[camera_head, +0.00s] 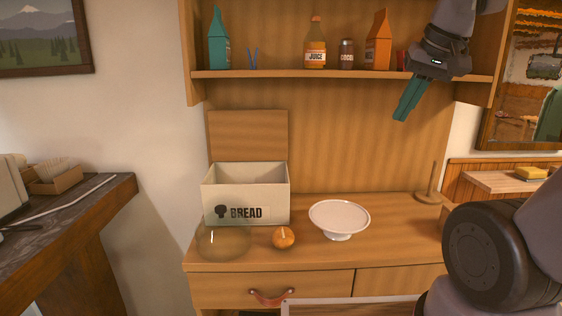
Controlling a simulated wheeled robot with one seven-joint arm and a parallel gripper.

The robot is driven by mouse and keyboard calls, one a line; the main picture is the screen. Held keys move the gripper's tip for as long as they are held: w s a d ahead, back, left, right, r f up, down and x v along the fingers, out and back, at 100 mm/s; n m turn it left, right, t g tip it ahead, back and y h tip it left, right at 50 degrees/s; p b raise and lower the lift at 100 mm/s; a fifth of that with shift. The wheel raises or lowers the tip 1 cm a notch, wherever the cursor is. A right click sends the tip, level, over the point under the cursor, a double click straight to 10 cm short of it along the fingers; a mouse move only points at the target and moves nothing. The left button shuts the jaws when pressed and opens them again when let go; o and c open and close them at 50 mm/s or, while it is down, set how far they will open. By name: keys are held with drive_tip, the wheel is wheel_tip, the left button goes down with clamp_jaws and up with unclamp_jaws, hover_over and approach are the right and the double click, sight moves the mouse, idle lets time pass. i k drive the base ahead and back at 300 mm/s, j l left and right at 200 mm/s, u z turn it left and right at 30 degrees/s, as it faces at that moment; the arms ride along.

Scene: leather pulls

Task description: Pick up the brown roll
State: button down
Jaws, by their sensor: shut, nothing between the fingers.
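A small round orange-brown thing (284,239) sits on the cabinet counter, in front of the bread bin and left of the white cake stand. It has a pale mark on top; I cannot tell for sure whether it is the brown roll. No other roll shows. My gripper (401,114), with teal fingers, is shut and empty. It points down in front of the shelf at the upper right, well above the counter and to the right of the round thing.
A cream bin marked BREAD (245,196) stands on the counter (385,240), its inside mostly hidden. A clear dome (223,242) is at left, a white cake stand (339,216) at right, and a wooden post (432,184) behind. The shelf (340,75) holds cartons and bottles.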

sight(283, 238)
drive_tip(key=k+j+u, duration=0.6)
drive_tip(key=k+j, duration=0.15)
drive_tip(key=j, duration=0.3)
